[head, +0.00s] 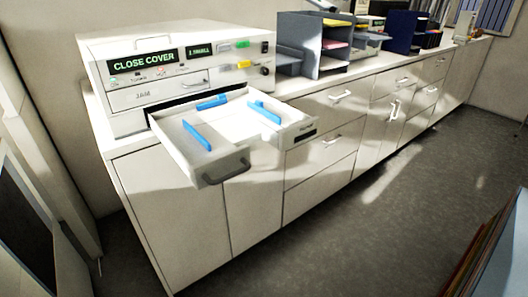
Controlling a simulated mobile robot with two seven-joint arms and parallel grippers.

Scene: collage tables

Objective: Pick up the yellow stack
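A thin yellow stack (339,22) lies on the top shelf of a grey desk organizer (300,48) on the counter. Only its edge and a sliver of its top show. A pink stack (334,44) lies on a shelf below it. Neither of my grippers is in the head view.
A white printer (140,68) at the left shows "CLOSE COVER" and "JAM". Its paper tray (228,178) with blue guides is pulled out over the counter's front edge. A dark blue organizer (401,30) stands farther right. Grey floor (400,215) before the cabinets is clear.

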